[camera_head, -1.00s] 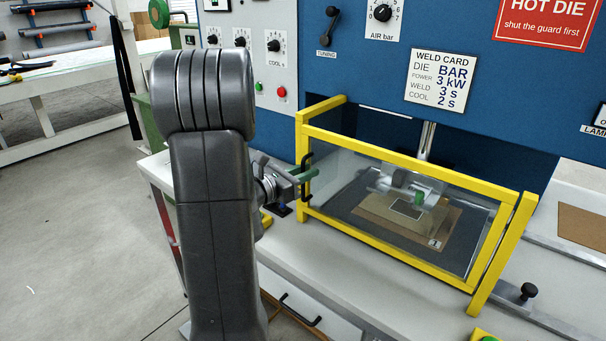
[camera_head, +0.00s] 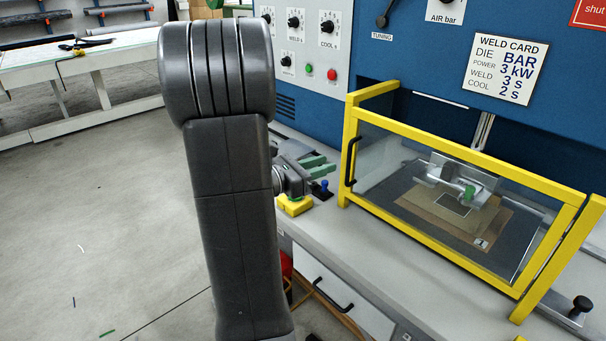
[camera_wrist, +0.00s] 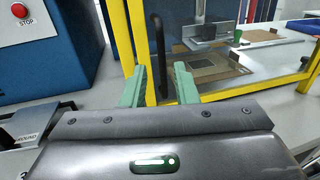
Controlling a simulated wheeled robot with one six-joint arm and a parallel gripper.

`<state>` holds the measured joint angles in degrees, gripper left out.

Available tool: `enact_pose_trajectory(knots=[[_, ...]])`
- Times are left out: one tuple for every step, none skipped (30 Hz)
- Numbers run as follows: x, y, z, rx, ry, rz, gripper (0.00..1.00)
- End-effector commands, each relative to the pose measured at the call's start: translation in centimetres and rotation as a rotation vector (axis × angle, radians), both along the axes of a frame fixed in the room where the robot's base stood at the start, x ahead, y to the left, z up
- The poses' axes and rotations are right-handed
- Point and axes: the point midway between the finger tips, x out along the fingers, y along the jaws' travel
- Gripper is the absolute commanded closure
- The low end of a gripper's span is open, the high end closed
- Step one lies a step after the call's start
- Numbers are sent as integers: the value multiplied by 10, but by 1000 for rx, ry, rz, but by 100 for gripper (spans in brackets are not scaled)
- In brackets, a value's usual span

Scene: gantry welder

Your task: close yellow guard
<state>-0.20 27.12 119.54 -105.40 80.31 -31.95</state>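The yellow guard (camera_head: 440,145) is a yellow frame with a clear pane, standing across the front of the die area. Its right end is beside a slanted yellow post (camera_head: 563,258). A black handle (camera_head: 351,160) is on its left upright; it also shows in the wrist view (camera_wrist: 158,48). My gripper (camera_head: 322,166) is left of the handle and apart from it. In the wrist view its green fingers (camera_wrist: 160,86) are spread with nothing between them, and the handle is beyond them.
Behind the pane are a metal clamp (camera_head: 462,175) and a flat die plate (camera_head: 452,205). A yellow block (camera_head: 294,205) and a blue-topped knob (camera_head: 323,186) are below my gripper. A black knob (camera_head: 581,305) stands at right. The floor at left is mostly clear.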

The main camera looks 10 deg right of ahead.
Motion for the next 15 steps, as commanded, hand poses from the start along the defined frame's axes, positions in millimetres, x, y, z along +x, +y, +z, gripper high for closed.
enact_pose_trajectory(knots=[[-2,9,-1,0,0,6,73],[-3,13,-1,0,0,5,73],[-5,18,-1,-1,0,4,73],[-7,22,-1,-1,0,5,73],[-8,26,0,0,-1,4,73],[-9,30,0,-1,-1,4,73],[-10,32,0,-2,-2,4,73],[-11,35,0,-1,-1,3,73],[-12,38,0,-1,-1,2,73],[-13,40,0,-1,-1,3,73],[-13,41,0,-1,-1,2,73],[-14,43,0,-1,0,1,73],[-15,44,0,-1,0,0,73],[-15,44,0,-1,0,0,73],[-16,45,1,-1,0,-1,73]])
